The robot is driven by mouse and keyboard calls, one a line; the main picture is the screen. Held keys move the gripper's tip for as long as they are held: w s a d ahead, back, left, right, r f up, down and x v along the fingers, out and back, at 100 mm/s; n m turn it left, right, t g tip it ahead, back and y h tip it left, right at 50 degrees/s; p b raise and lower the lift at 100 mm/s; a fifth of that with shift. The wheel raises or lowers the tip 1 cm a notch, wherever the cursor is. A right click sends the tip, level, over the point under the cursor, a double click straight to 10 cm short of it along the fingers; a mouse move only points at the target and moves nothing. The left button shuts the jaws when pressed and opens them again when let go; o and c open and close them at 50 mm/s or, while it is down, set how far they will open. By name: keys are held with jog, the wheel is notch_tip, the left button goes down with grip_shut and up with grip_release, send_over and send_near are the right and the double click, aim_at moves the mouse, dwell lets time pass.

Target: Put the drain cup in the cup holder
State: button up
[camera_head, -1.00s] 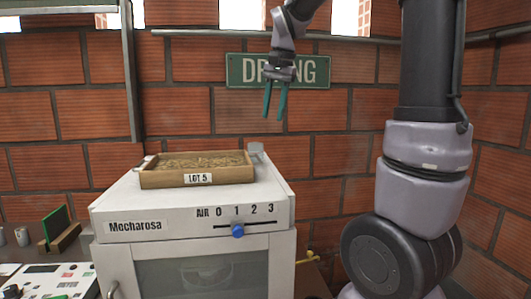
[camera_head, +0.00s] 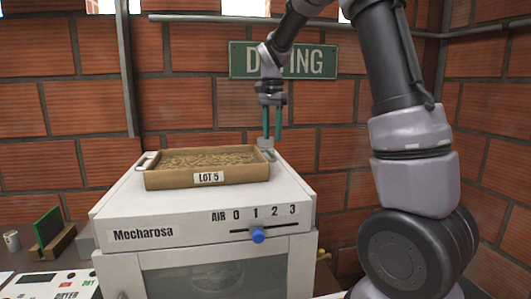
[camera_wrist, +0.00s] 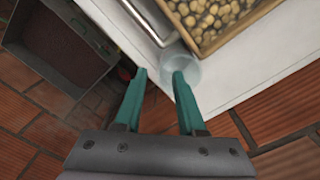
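A pale, translucent cup-like thing (camera_wrist: 190,68) sits at the edge of the white machine top, beside the tray's corner. It may be the drain cup. In the head view a small grey shape (camera_head: 265,144) shows at the machine's back right corner, behind the tray. My gripper (camera_head: 272,141) points down over that corner. In the wrist view my gripper (camera_wrist: 161,74) has its two teal fingers apart with nothing held between them. The right fingertip overlaps the cup-like thing; whether they touch I cannot tell. I cannot make out a cup holder.
A wooden tray marked LOT 5 (camera_head: 208,179) stands on the white machine (camera_head: 165,215), which has a blue slider knob (camera_head: 257,236). A brick wall (camera_head: 335,140) is close behind. A small grey cup (camera_head: 12,241) stands at the far left. A dark box (camera_wrist: 60,45) shows in the wrist view.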

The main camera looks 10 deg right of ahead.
aim_at(272, 142)
notch_tip(272, 142, down, 4)
jog(key=shift+r, duration=0.2)
grip_shut()
dwell(1.4)
